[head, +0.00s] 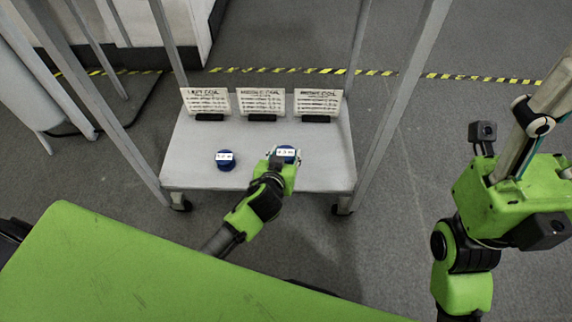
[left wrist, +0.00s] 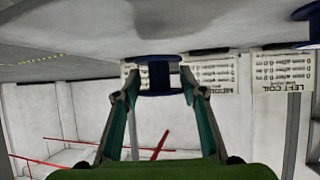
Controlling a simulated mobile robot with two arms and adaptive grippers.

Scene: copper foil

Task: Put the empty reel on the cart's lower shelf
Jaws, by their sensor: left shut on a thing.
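A blue reel (head: 287,152) with a white label is between the fingers of my left gripper (head: 284,161), over the right front part of the cart's lower shelf (head: 250,181). The left wrist view, which is upside down, shows this reel (left wrist: 160,75) upright, with a bare blue core, between both fingertips of the gripper (left wrist: 160,90). Its lower flange is at or very near the shelf; I cannot tell if it touches. A second blue reel (head: 225,160) with a white label stands on the shelf to the left. My right gripper is out of view.
Three printed cards, left (head: 207,101), middle (head: 261,102) and right (head: 318,103), stand along the shelf's back. Cart posts (head: 402,92) rise at the corners. The shelf's left front is bare. Yellow-black tape (head: 300,70) crosses the floor behind.

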